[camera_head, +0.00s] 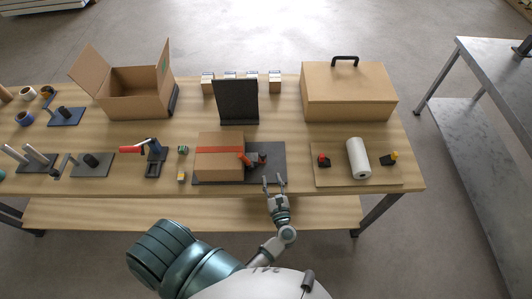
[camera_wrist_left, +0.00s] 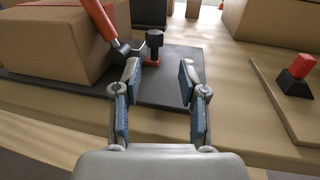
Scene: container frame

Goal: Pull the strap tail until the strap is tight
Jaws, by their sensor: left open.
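A closed brown box (camera_head: 215,167) sits on a dark grey plate (camera_head: 270,174) on the bench. An orange-red strap (camera_head: 212,150) runs across its top. An orange piece (camera_head: 244,159), which looks like the strap tail, sticks out at the box's right side; it also shows in the left wrist view (camera_wrist_left: 101,20). Beside it stands a small dark post (camera_wrist_left: 155,42) with a red base. My left gripper (camera_head: 273,181) is open and empty at the plate's front edge, its fingers (camera_wrist_left: 159,75) pointing toward the post and apart from the tail. My right gripper is not in view.
Right of the plate, a board (camera_head: 330,178) carries a red button (camera_head: 323,160), a white roll (camera_head: 358,158) and a yellow-topped button (camera_head: 392,158). A black upright panel (camera_head: 237,102) stands behind the box. A red-handled tool (camera_head: 150,155) stands to its left.

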